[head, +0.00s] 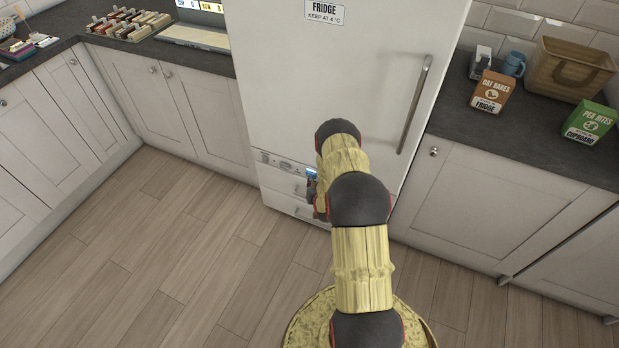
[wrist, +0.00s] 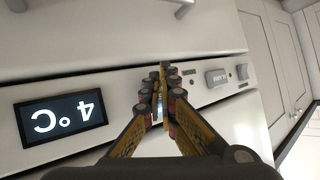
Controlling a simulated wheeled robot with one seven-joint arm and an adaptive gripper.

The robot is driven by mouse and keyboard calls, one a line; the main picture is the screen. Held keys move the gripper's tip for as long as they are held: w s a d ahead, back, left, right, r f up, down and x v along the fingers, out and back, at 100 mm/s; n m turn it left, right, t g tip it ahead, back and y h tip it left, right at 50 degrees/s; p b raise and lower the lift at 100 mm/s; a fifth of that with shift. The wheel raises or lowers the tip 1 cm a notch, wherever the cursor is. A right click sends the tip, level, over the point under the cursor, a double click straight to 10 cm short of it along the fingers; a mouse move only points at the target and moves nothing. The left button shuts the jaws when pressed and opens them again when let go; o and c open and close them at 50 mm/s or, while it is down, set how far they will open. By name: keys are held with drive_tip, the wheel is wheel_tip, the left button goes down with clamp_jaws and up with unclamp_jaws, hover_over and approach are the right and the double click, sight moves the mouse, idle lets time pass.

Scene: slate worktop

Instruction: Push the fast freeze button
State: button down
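The control panel (head: 275,160) is a strip low on the white fridge front (head: 290,80). In the wrist view the panel (wrist: 125,88) appears upside down, with a dark display (wrist: 61,118) reading 4 °C at left. A grey button (wrist: 216,77) with upside-down lettering, seemingly "ALARM", sits right of my fingers. My gripper (wrist: 160,74) has its fingertips together, right in front of the panel between display and grey button. I cannot tell whether they touch it. No fast freeze label is readable; the fingers cover that part of the panel. In the head view my arm mostly hides the gripper.
A long handle (head: 415,104) runs down the fridge door's right side. Drawers (head: 287,183) lie below the panel. Counters flank the fridge; the right one holds an oat cakes box (head: 492,92), a green box (head: 591,122) and a basket (head: 568,69). The floor at left is clear.

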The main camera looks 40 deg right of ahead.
drive_tip(key=shift+a+r, duration=0.1)
drive_tip(key=s+a, duration=0.2)
drive_tip(key=a, duration=0.3)
drive_tip(key=shift+s+a+p, duration=0.2)
drive_tip(key=shift+a+p, duration=0.1)
drive_tip(key=shift+p, duration=0.1)
idle(0.7)
